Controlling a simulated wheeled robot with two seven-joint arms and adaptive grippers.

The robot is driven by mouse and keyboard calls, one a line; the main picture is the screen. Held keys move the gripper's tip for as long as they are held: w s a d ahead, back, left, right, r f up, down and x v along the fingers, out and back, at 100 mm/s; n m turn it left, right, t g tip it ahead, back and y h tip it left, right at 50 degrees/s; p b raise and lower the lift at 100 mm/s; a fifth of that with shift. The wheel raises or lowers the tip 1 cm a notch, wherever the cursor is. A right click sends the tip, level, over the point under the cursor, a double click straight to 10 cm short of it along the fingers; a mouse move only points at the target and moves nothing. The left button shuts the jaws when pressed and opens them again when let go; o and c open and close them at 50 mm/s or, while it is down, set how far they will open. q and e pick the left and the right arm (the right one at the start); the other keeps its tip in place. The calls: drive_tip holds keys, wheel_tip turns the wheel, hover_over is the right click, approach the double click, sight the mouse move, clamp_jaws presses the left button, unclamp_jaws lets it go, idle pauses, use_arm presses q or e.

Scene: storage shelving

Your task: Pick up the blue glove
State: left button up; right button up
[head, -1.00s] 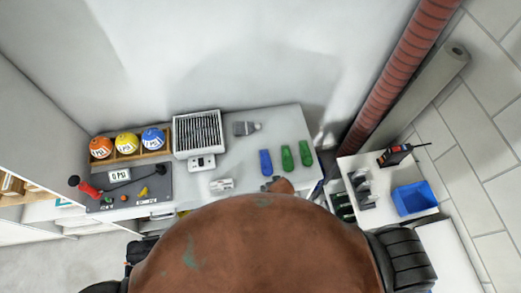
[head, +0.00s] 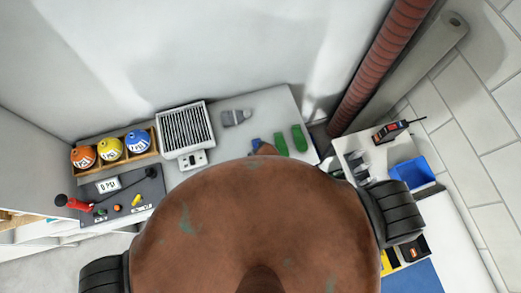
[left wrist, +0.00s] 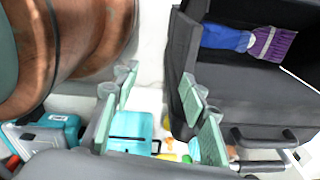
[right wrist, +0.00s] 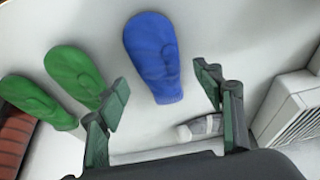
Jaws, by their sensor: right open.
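The blue glove (right wrist: 153,55) lies flat on the white tabletop in the right wrist view. In the head view only a small part of the blue glove (head: 256,145) shows; my brown body hides the rest. My right gripper (right wrist: 163,92) is open and empty, with the glove's narrow end visible between its fingers; the height between them is hard to tell. Two green gloves (right wrist: 74,72) lie to the left of the blue one. My left gripper (left wrist: 158,100) is open and empty, well away from the tabletop glove. Neither gripper shows in the head view.
A grey glove-like item (head: 236,117) and a heater-like grille box (head: 186,128) are on the same table. A rack of coloured balls (head: 110,150) stands further left. A blue bin (head: 412,172) is at right. A black case (left wrist: 240,90) with a blue-and-purple item inside is near my left gripper.

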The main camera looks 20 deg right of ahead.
drive_tip(key=shift+x, duration=1.4)
drive_tip(key=c, duration=1.2)
use_arm(q)
drive_tip(key=shift+w+d, duration=0.1)
drive_tip(key=shift+w, duration=0.75)
use_arm(e)
drive_tip(key=shift+c, duration=0.2)
use_arm(q)
drive_tip(key=shift+w+r, duration=0.1)
drive_tip(key=shift+w, duration=0.05)
use_arm(e)
drive_tip(key=shift+r, duration=0.1)
